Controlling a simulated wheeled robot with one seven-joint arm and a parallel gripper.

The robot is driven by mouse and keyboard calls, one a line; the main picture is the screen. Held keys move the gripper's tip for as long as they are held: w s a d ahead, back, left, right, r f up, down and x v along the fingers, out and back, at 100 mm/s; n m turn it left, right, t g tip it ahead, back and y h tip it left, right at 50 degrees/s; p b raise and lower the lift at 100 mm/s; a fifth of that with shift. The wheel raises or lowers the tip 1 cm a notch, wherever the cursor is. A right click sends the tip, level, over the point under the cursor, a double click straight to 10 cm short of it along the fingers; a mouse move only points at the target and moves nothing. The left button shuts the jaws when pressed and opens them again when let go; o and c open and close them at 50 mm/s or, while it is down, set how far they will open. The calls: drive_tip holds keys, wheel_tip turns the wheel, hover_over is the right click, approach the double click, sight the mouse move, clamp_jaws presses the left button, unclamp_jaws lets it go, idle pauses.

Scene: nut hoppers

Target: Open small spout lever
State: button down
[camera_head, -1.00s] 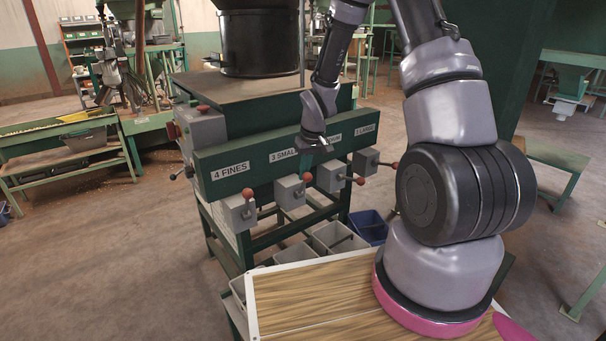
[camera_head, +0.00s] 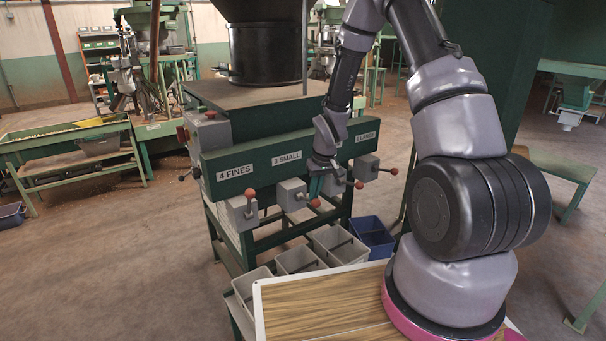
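The small spout is a grey box (camera_head: 291,194) under the "3 SMALL" label (camera_head: 286,158) on the green beam. Its lever ends in a red knob (camera_head: 315,203), which now points right and slightly down from the box. My gripper (camera_head: 316,188) reaches down in front of the beam, with its teal fingers just above and beside this knob. The fingers seem very close to the lever; I cannot tell whether they touch it. The finger gap is too small to make out. My wrist covers the medium label.
The fines spout (camera_head: 240,212) is at left, its red knob up. Grey bins (camera_head: 300,260) and a blue bin (camera_head: 372,237) stand below. Open floor lies at left.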

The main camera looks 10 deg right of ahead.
drive_tip(key=shift+s+d+f, duration=0.15)
drive_tip(key=shift+s+f, duration=0.5)
drive_tip(key=shift+s, duration=0.15)
wheel_tip(320, 180, up, 5)
drive_tip(key=w, duration=0.3)
drive_tip(key=s+d+r, duration=0.4)
drive_tip(key=s+r, duration=0.1)
drive_tip(key=s, duration=0.3)
